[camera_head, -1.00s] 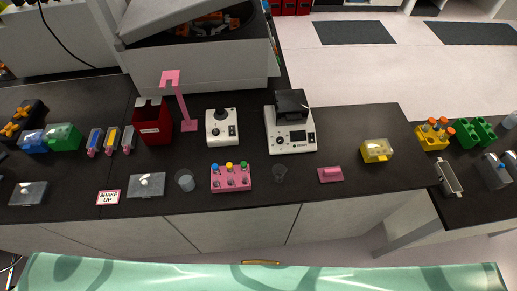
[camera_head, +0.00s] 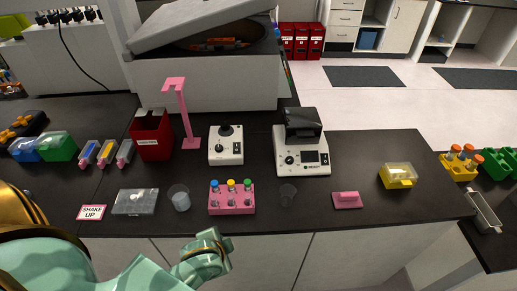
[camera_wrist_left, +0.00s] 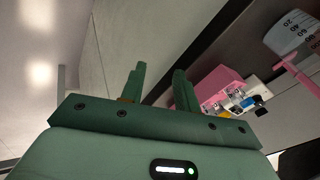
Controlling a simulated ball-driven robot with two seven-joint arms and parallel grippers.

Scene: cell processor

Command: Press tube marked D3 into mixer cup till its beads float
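A pink rack (camera_head: 231,201) stands near the counter's front edge. It holds upright tubes with blue (camera_head: 213,183), yellow (camera_head: 231,184) and green (camera_head: 248,184) caps; I cannot read any D3 mark. Behind it is a small white mixer (camera_head: 226,150) with a dark round cup (camera_head: 225,131) on top. My left gripper (camera_head: 222,246) is low in front of the rack, apart from it. In the left wrist view its two fingers (camera_wrist_left: 157,78) stand apart with nothing between them, and the pink rack (camera_wrist_left: 218,84) lies beyond them. My right gripper is not in view.
A clear beaker (camera_head: 179,198) stands left of the rack, a small clear cup (camera_head: 287,194) right of it. A white device with a dark lid (camera_head: 302,150) stands behind right. A pink stand (camera_head: 188,120) and red bin (camera_head: 151,137) are back left. Counter between rack and mixer is clear.

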